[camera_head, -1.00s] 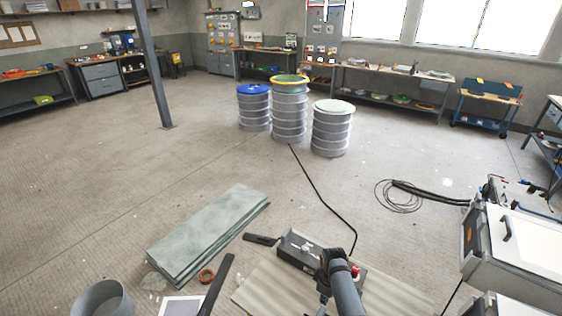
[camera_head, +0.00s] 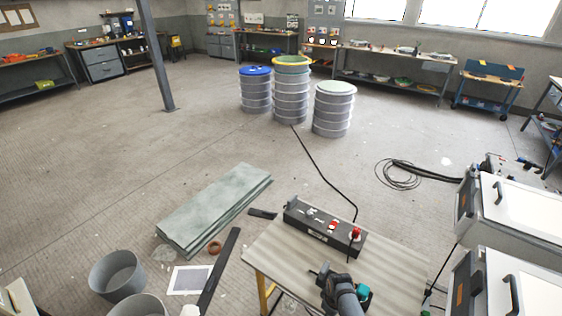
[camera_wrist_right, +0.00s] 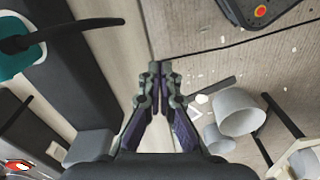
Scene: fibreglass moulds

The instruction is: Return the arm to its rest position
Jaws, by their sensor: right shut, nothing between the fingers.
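My right gripper (camera_wrist_right: 158,75) is in the middle of the right wrist view. Its two fingers are together with nothing between them. In the head view, part of my right arm (camera_head: 345,292) with a teal joint is at the bottom, over the near part of the table; its fingers cannot be made out there. My left arm and gripper are out of view.
The table (camera_head: 275,262) carries a black box (camera_head: 318,228) with red buttons. Grey boards (camera_head: 215,210) and buckets (camera_head: 117,275) lie to the left. Ribbed drums (camera_head: 333,110) stand behind. White-topped cabinets (camera_head: 510,210) stand on the right. Open floor is between.

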